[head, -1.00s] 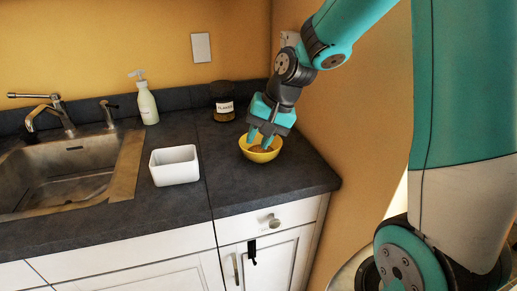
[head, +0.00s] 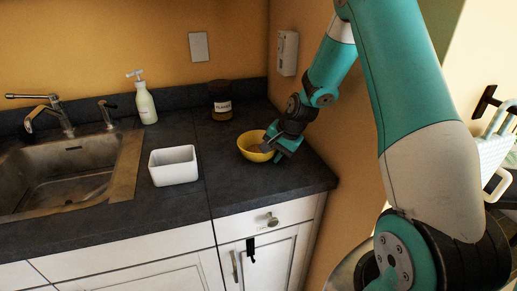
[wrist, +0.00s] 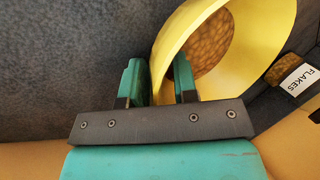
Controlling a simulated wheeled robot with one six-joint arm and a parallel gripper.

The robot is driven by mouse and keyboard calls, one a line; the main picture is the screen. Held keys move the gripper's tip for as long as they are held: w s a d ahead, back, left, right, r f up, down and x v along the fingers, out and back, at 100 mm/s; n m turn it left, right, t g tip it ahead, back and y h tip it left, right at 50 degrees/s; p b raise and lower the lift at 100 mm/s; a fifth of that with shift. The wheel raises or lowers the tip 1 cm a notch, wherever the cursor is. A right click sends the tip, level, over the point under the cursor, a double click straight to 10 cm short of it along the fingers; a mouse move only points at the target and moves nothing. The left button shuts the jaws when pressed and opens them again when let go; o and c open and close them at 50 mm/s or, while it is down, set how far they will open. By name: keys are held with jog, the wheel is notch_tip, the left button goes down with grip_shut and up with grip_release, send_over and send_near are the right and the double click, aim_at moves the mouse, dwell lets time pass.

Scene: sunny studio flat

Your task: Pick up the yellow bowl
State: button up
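The yellow bowl (head: 252,150) stands upright on the dark counter near its right end. In the wrist view the bowl (wrist: 240,25) shows brown contents inside. My gripper (head: 277,148) is at the bowl's right side, low and reaching in from the right. In the wrist view my gripper (wrist: 160,80) has its two fingers apart, with the near rim of the bowl between them. One finger is outside the bowl and the other overlaps its inside. I cannot tell whether either finger touches the wall.
A jar labelled FLAKES (head: 221,101) stands behind the bowl. A white rectangular container (head: 174,166) is to its left, with a soap bottle (head: 146,104) and the sink (head: 68,175) further left. The orange wall (head: 300,110) is close on the right.

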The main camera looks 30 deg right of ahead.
grip_shut()
